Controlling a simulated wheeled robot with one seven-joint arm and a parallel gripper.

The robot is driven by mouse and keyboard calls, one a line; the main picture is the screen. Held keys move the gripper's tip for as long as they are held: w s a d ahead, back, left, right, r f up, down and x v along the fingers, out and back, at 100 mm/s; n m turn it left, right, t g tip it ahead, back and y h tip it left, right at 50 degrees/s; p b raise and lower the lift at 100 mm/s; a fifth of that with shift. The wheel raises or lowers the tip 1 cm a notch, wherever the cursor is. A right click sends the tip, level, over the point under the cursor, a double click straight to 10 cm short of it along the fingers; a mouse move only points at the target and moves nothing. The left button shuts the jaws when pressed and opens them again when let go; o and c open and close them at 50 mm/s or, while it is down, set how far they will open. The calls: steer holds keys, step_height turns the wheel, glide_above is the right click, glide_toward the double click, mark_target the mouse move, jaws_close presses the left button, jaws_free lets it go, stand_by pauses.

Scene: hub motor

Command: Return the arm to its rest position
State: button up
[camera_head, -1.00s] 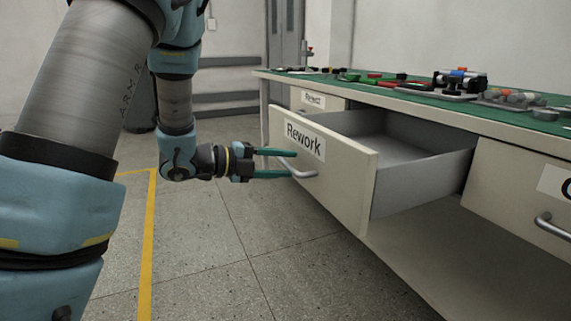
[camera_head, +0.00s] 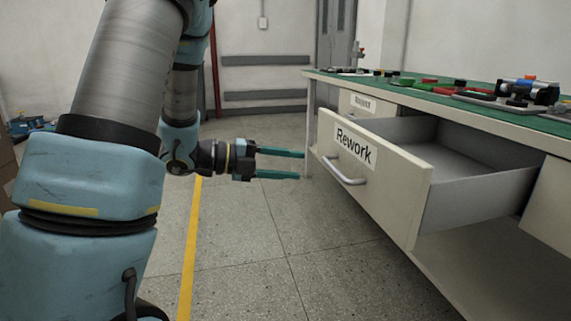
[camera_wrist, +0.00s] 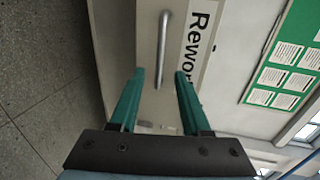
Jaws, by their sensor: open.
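My gripper (camera_head: 302,164) is open and empty, with its two green fingers pointing right toward the workbench. In the head view its fingertips are clear of the handle (camera_head: 343,171) of the drawer labelled Rework (camera_head: 385,192). The drawer stands pulled out, and the part of its inside that I see looks empty. In the wrist view my gripper (camera_wrist: 158,83) faces the drawer front, and the handle (camera_wrist: 163,48) shows beyond and between the fingertips, with nothing held.
The workbench (camera_head: 330,77) has a green top with several parts on it. Another labelled drawer (camera_head: 372,109) is further back, closed. A yellow floor line (camera_head: 189,250) runs below my arm. Grey floor (camera_head: 262,240) is open between my arm and the bench.

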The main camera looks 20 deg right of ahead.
steer(key=w+a+f+n+t+y, duration=0.2)
steer(key=w+a+n+t+y, duration=0.4)
steer(key=n, duration=0.3)
steer(key=w+a+f+n+t+y, duration=0.3)
steer(key=w+a+n+t+y, duration=0.1)
steer(key=w+a+n, duration=0.4)
steer(key=s+a+f+n+g+y, duration=0.3)
steer(key=s+a+n+y, duration=0.3)
steer(key=a+n, duration=0.45)
steer(key=s+f+n+g, duration=0.1)
steer(key=s+n+g, duration=0.55)
steer(key=s, duration=0.65)
step_height(320, 180, up, 34)
steer(key=n+t+p, duration=0.1)
steer(key=t+p, duration=0.1)
steer(key=p, duration=3.2)
steer(key=shift+w+a+h, duration=0.3)
steer(key=shift+a, duration=0.15)
